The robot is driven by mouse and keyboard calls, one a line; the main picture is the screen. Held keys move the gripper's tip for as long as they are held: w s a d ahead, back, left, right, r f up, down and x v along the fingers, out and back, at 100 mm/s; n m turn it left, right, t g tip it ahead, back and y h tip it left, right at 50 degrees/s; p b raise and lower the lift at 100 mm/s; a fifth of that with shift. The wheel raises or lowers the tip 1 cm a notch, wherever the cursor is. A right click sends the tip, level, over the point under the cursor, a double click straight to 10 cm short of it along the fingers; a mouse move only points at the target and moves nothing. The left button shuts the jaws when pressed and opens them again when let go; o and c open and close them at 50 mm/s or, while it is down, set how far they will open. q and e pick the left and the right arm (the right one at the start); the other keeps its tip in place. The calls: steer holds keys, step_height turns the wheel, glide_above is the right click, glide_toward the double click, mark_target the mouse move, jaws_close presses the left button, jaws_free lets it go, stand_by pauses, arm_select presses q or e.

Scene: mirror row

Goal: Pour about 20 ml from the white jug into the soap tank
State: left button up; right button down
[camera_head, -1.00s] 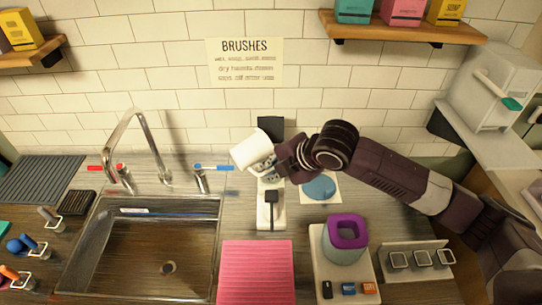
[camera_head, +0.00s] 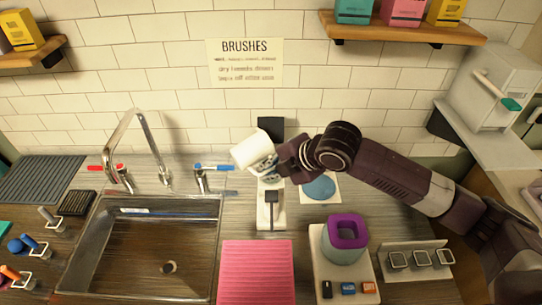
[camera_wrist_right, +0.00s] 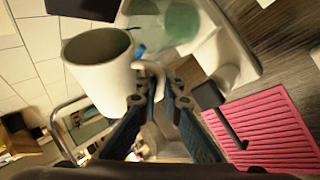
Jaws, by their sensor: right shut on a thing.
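The white jug (camera_head: 250,147) is held tilted above the counter, right of the sink. My right gripper (camera_head: 279,165) is shut on its handle; the wrist view shows the handle between the fingertips (camera_wrist_right: 159,98). The jug's open mouth (camera_wrist_right: 97,46) shows in the wrist view, but I cannot make out liquid or a stream. A white dispenser base (camera_head: 271,217) with a black lever stands below. Its upper part, apparently the soap tank, is mostly hidden by the jug and gripper. A clear tank with green (camera_wrist_right: 181,22) shows blurred in the wrist view. My left gripper is out of view.
The sink (camera_head: 140,255) and tall faucet (camera_head: 125,137) are at left. A pink ribbed mat (camera_head: 257,272) lies in front. A tiled wall stands close behind.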

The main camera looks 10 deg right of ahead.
stand_by(0.4)
steer(key=shift+a+f+b, duration=0.1)
steer(key=shift+f+b, duration=0.05)
steer(key=shift+b, duration=0.25)
steer(key=shift+n+h, duration=0.3)
steer(key=shift+h, duration=0.1)
steer(key=r+h+p, duration=0.1)
steer(key=p, duration=0.3)
steer(key=shift+r+n+t, duration=0.3)
steer(key=shift+r+h+p, duration=0.1)
steer(key=shift+h+p, duration=0.25)
steer(key=shift+h, duration=0.05)
steer(key=shift+d+f, duration=0.2)
steer(key=shift+f, duration=0.05)
